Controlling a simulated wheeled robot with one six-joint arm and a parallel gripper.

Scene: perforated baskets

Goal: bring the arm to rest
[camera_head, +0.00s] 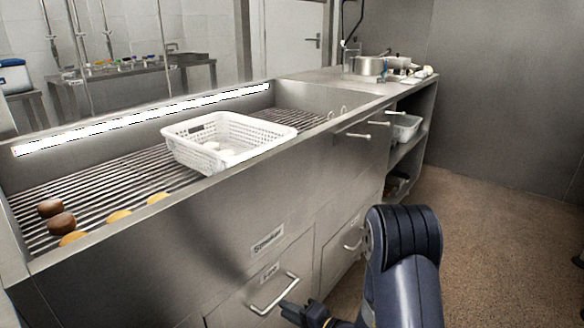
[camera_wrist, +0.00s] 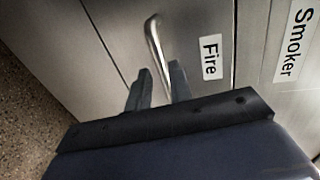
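My gripper (camera_wrist: 161,70) shows in the wrist view with its two dark fingers apart and a gap between them. Nothing is seen held. Ahead of the fingertips is the curved metal handle (camera_wrist: 154,38) of the lower door labelled "Fire"; its lower part shows between the fingers, and I cannot tell whether they touch it. In the head view my gripper (camera_head: 290,312) is low in the picture, close to the same handle (camera_head: 274,297). My arm reaches down from the right. The "Fire" door (camera_head: 245,310) looks shut.
A white perforated basket (camera_head: 185,155) holding pale items stands on the grill grate (camera_head: 120,185) above the cabinet. Brown and yellow pieces lie at the grate's left end. A pot (camera_head: 368,66) stands on the far counter.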

